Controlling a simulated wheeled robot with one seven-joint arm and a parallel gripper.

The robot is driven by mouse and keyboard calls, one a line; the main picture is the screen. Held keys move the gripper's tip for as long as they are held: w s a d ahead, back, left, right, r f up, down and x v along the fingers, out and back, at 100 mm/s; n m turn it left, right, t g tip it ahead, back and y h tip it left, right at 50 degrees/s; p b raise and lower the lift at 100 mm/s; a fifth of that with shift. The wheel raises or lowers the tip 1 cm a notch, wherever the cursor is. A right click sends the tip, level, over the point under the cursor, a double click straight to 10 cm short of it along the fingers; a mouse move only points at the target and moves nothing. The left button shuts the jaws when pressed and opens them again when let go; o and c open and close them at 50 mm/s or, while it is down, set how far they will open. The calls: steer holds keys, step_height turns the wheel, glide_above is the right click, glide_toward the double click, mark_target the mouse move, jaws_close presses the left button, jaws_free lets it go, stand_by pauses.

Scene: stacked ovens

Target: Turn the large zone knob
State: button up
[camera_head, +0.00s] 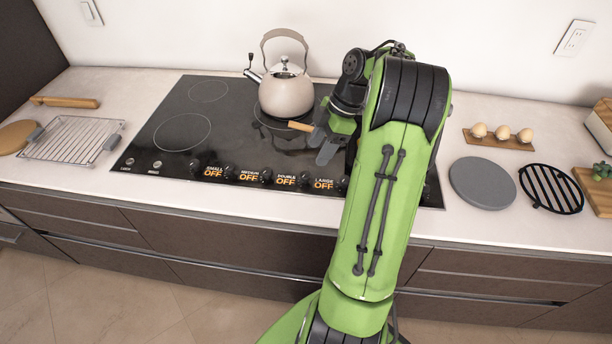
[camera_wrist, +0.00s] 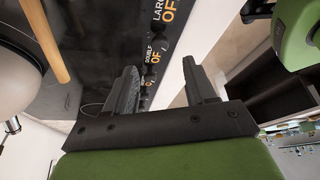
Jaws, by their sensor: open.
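The black cooktop (camera_head: 160,105) has a row of small dark knobs along its front edge, beside orange OFF labels. The LARGE label (camera_head: 324,184) is rightmost of those readable and reads OFF; it also shows at the top of the wrist view (camera_wrist: 167,12). A dark knob (camera_head: 305,181) is left of it and another (camera_head: 343,183) is right of it, partly by my arm. I cannot tell surely which is the large zone knob. My gripper (camera_head: 322,147) is open and empty above the cooktop, behind the LARGE label. Its two fingers (camera_wrist: 160,80) are apart in the wrist view.
A beige kettle (camera_head: 286,95) stands at the cooktop's back, left of my gripper. A wooden handle (camera_head: 301,126) is close to the fingers. A wire rack (camera_head: 72,138) lies left; a grey disc (camera_head: 482,182), black trivet (camera_head: 550,188) and egg holder (camera_head: 497,141) lie right.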

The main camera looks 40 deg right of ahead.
mark_target(306, 174)
steer(key=b+x, duration=0.2)
steer(key=x, duration=0.6)
jaws_close()
